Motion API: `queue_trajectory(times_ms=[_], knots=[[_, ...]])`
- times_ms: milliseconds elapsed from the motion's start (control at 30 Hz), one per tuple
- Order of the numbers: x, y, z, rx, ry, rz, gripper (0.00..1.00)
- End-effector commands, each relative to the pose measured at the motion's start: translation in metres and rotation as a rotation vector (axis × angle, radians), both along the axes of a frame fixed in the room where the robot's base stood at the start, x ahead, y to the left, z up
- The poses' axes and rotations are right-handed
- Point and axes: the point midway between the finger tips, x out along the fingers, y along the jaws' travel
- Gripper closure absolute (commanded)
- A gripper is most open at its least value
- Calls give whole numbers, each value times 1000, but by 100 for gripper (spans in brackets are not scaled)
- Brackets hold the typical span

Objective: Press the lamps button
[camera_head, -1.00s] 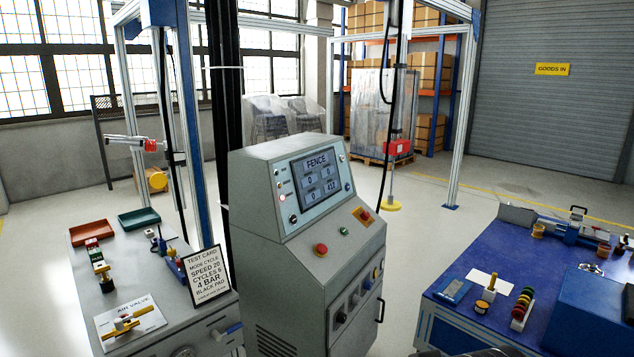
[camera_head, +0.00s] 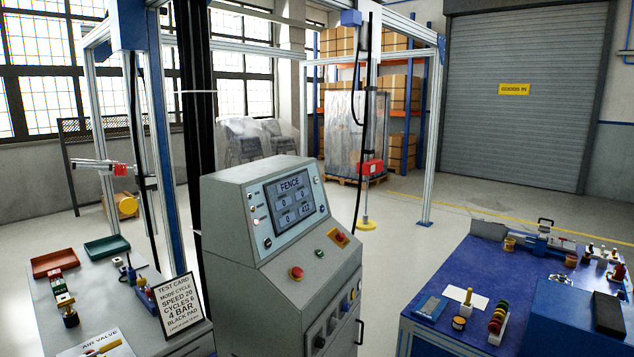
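The control console (camera_head: 235,235) stands in the middle, with a sloped panel and a lit screen (camera_head: 291,199) reading FENCE. Small indicator lamps (camera_head: 252,208) sit left of the screen, with a dark round knob (camera_head: 267,242) below them. On the ledge are a red mushroom button (camera_head: 296,273), a small green button (camera_head: 319,253) and a red button on a yellow plate (camera_head: 340,238). Several dark knobs (camera_head: 320,341) line the lower front. The small labels are too fine to read, so I cannot tell which control is the lamps button. My gripper is not in view.
A grey bench (camera_head: 38,305) with trays, valve parts and a test card (camera_head: 181,304) stands left. A blue bench (camera_head: 425,275) with tools and coloured rings stands right. Frame posts rise behind the console. Open floor (camera_head: 395,225) lies between console and blue bench.

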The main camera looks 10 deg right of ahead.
Motion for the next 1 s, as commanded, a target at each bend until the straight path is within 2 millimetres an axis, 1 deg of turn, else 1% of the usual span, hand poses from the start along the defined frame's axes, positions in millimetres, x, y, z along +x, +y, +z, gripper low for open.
queue_trajectory(times_ms=[33,67,100,133,1000], knots=[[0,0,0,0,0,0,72],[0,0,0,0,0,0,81],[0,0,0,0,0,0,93],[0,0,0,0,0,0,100],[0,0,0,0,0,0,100]])
